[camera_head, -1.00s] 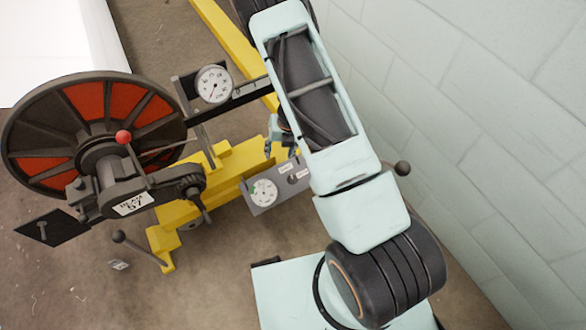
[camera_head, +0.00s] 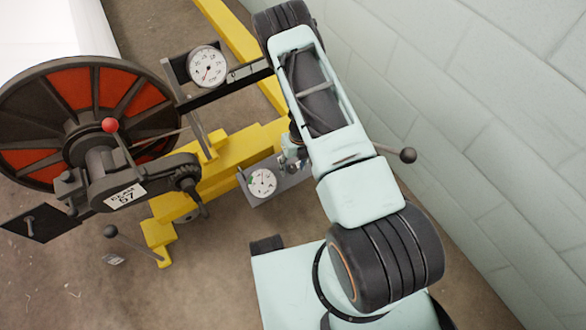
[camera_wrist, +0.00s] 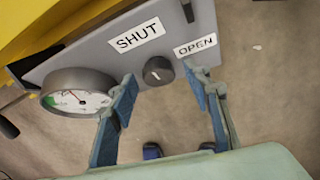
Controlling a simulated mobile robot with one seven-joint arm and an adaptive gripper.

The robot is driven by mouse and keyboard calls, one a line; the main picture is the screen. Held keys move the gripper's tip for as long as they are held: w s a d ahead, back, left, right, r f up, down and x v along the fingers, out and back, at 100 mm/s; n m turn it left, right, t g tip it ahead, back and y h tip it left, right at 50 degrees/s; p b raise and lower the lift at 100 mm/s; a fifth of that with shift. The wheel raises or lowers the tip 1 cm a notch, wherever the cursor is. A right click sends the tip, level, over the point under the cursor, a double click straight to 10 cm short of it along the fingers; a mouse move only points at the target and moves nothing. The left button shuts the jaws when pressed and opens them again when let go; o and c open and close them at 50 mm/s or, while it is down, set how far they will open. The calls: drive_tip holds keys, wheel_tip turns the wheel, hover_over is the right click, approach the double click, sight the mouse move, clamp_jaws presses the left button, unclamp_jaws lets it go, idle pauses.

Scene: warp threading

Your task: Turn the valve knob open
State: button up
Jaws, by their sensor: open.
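The valve knob (camera_wrist: 158,70) is a small dark round knob on a grey panel (camera_wrist: 93,50). In the wrist view it sits between a "SHUT" label (camera_wrist: 136,34) on its left and an "OPEN" label (camera_wrist: 196,46) on its right. A light mark shows on the knob face, but its exact direction is hard to read. My gripper (camera_wrist: 160,78) is open, with one blue finger on each side of the knob; I cannot tell if either touches it. In the head view my gripper (camera_head: 293,152) is over the right part of the panel and mostly covers the labels.
A round gauge (camera_wrist: 77,92) stands on the panel left of the knob, close to my left finger. A yellow frame (camera_head: 225,160) lies behind the panel. A large reel with red sectors (camera_head: 85,120) stands at left, and a block wall (camera_head: 470,100) at right.

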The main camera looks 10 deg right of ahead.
drive_tip(key=shift+f, duration=0.25)
drive_tip(key=c, duration=1.2)
drive_tip(key=shift+o, duration=0.2)
